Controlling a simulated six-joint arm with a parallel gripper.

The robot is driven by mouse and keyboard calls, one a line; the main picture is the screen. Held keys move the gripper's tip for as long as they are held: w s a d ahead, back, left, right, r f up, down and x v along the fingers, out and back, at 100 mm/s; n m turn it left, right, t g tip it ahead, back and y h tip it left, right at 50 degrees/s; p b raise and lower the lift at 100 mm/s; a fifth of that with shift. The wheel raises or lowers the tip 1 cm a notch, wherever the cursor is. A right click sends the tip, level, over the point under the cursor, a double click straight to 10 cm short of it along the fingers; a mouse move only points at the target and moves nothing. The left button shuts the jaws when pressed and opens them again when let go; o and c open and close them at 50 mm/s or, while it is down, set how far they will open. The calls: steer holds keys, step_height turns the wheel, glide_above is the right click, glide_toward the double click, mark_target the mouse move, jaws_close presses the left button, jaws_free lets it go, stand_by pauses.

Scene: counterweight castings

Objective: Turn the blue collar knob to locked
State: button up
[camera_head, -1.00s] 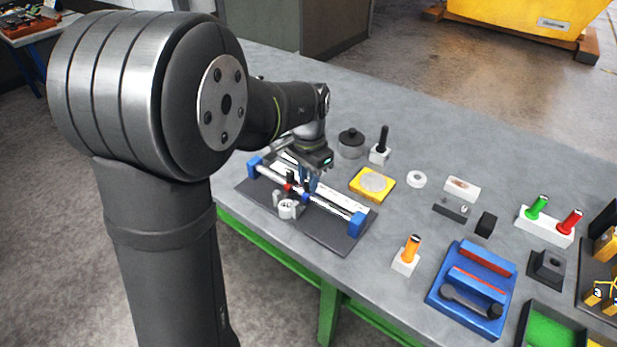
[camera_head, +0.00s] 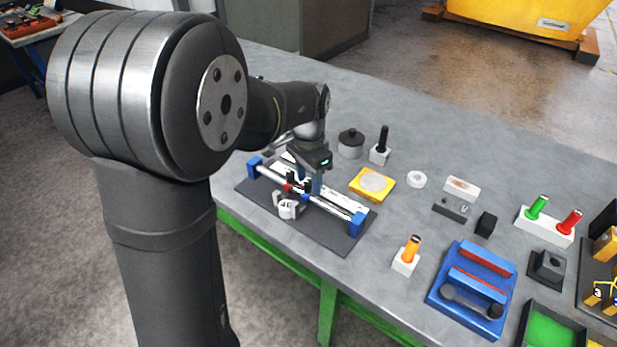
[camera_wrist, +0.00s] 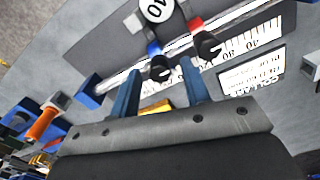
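The blue collar (camera_wrist: 153,48) sits on a silver rail (camera_head: 328,208) between blue end blocks. Its black knob (camera_wrist: 160,69) has a white pointer line. In the wrist view, the knob lies between the tips of my two blue fingers. My gripper (camera_wrist: 162,67) is open, with a gap on each side of the knob; I cannot tell how far down the fingers reach. In the head view my gripper (camera_head: 309,182) is over the rail. The red collar (camera_wrist: 196,25), with its own black knob (camera_wrist: 207,45), is close beside, outside the fingers.
A printed scale (camera_wrist: 240,45) runs along the rail. A yellow block with a grey disc (camera_head: 372,183) and an orange-handled piece (camera_head: 406,256) stand to the right.

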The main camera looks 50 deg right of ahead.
mark_target(308, 182)
step_height(308, 182, up, 17)
steer(key=shift+r, duration=0.2)
stand_by(0.5)
steer(key=shift+f, duration=0.1)
stand_by(0.4)
step_height(308, 182, down, 17)
steer(key=shift+f, duration=0.2)
stand_by(0.4)
steer(key=shift+r, duration=0.15)
